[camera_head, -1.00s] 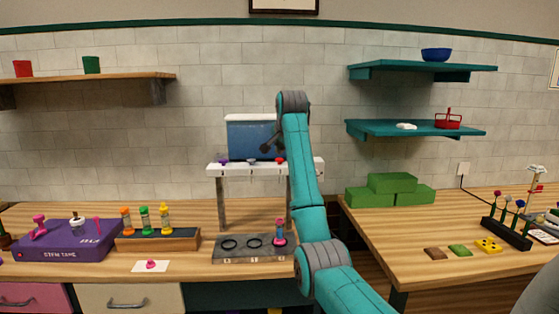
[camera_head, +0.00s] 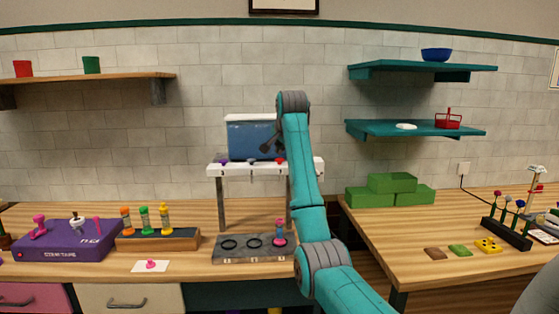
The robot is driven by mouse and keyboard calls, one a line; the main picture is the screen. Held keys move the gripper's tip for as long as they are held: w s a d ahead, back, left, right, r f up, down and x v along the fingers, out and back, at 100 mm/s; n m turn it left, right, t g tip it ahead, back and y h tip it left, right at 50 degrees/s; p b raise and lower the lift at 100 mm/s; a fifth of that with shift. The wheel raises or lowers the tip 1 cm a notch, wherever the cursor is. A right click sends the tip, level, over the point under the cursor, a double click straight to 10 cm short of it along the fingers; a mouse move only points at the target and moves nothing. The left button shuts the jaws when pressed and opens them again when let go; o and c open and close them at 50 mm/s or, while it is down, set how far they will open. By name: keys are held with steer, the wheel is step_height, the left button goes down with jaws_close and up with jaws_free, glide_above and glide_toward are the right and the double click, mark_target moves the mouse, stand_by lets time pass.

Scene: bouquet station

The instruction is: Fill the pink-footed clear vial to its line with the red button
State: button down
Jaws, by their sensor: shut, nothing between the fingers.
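The small vial (camera_head: 280,232) with pink on it stands upright in the right-hand ring of the grey base tray (camera_head: 227,258), below the dispenser. Its fill level and line are too small to read. The red button (camera_head: 280,160) is at the right of the white dispenser shelf (camera_head: 307,168). My gripper (camera_head: 268,147) is shut and empty, in front of the blue tank (camera_head: 242,140) and a little above and left of the red button. It looks apart from the button, though depth is hard to judge.
A purple button (camera_head: 223,161) and a grey-blue button (camera_head: 251,160) sit left along the shelf. A wooden rack (camera_head: 158,241) holds orange, green and yellow vials. A purple box (camera_head: 66,240) stands at far left. Green blocks (camera_head: 390,188) lie on the right table.

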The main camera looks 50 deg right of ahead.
mark_target(280, 159)
steer(key=shift+f, duration=0.2)
steer(key=shift+f, duration=0.25)
steer(key=shift+f, duration=0.6)
stand_by(1.0)
steer(key=shift+r, duration=1.05)
steer(key=shift+r, duration=2.5)
